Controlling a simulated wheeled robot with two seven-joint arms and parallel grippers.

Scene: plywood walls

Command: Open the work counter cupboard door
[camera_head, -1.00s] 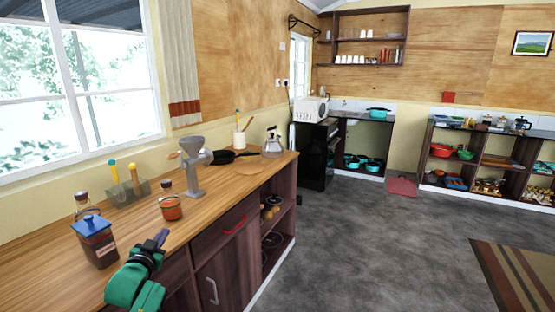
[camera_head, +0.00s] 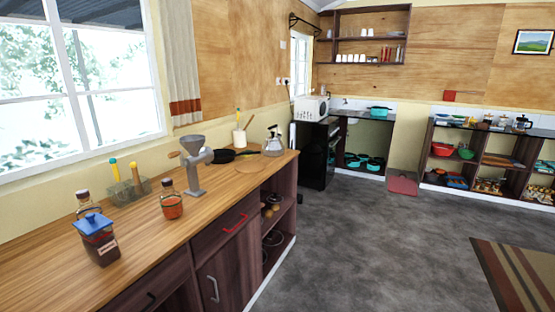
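The work counter (camera_head: 70,280) runs along the left under the window. Its dark brown cupboard door (camera_head: 236,270) is in the lower middle and looks shut, with a grey upright bar handle (camera_head: 213,289). A drawer (camera_head: 222,230) with a red handle (camera_head: 236,223) is above the door and looks shut. Neither of my grippers is in view.
Open shelves (camera_head: 276,228) with pots are right of the door. The counter top holds a blue-lidded jar (camera_head: 99,242), a grinder (camera_head: 195,165) and a kettle (camera_head: 273,142). Grey floor (camera_head: 370,240) is clear right of the counter; a striped rug (camera_head: 515,275) lies farther right.

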